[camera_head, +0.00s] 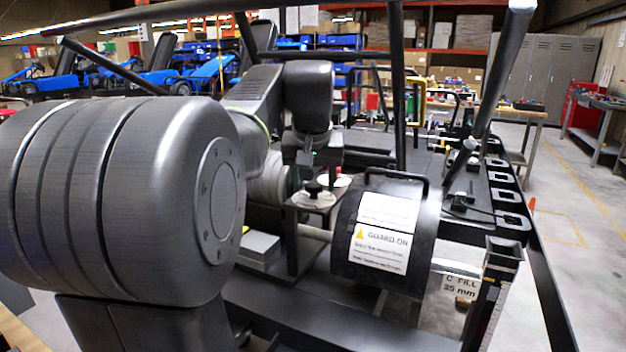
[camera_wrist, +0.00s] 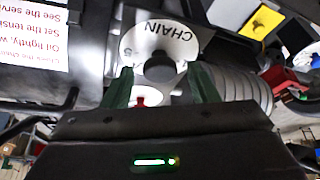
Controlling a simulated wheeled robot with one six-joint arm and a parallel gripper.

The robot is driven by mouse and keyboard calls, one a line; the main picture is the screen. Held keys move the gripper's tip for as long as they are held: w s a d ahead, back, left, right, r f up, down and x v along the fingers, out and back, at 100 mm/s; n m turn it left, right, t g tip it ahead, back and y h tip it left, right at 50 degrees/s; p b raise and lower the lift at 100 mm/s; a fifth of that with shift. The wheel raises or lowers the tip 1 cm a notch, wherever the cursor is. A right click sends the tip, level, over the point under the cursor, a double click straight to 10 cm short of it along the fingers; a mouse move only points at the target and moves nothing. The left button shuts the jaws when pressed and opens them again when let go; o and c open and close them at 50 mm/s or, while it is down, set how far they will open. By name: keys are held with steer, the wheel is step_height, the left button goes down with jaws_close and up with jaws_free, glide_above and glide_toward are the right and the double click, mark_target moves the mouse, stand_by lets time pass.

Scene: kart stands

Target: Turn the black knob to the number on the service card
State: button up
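The black knob (camera_wrist: 159,67) sits in the middle of a white round dial (camera_wrist: 139,43) marked CHAIN, with small digits partly visible near its lower left edge. In the head view the knob (camera_head: 314,188) stands on the dial, on a small raised plate. My gripper (camera_wrist: 160,80) is open, its green fingers on either side of the knob, with gaps visible between. In the head view my gripper (camera_head: 312,177) is just above the dial. A red piece (camera_wrist: 141,101) shows near the dial's rim. I cannot identify a service card for certain.
A black guard (camera_head: 427,225) with a GUARD ON label (camera_head: 381,248) stands right of the dial. A tag (camera_head: 460,287) reads C FILL 35 mm. A white text sheet (camera_wrist: 35,30) mentions tension and service, cut off.

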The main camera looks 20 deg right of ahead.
steer(key=c, duration=0.8)
steer(key=shift+c, duration=0.2)
steer(key=shift+r+m+p, duration=0.1)
steer(key=shift+m+p, duration=0.2)
steer(key=m+p, duration=0.1)
steer(key=m+h+p, duration=0.1)
steer(key=shift+w+a+r+m+g, duration=0.1)
steer(key=shift+a+m+g, duration=0.05)
steer(key=shift+m+g, duration=0.2)
steer(key=m+p, duration=0.1)
steer(key=m, duration=0.1)
steer(key=m+g+h+p, duration=0.1)
steer(key=m, duration=0.1)
steer(key=shift+w+m+g, duration=0.15)
steer(key=shift+m+g, duration=0.1)
steer(key=shift+m, duration=0.1)
steer(key=m+g+p, duration=0.1)
steer(key=m, duration=0.1)
steer(key=m+p, duration=0.1)
steer(key=m, duration=0.1)
steer(key=shift+w+a+g+h, duration=0.1)
steer(key=shift+w+g+h, duration=0.05)
steer(key=shift+g+h, duration=0.2)
steer(key=shift+w+m+g+p, duration=0.15)
steer(key=shift+m+g+p, duration=0.6)
steer(key=shift+m, duration=1.05)
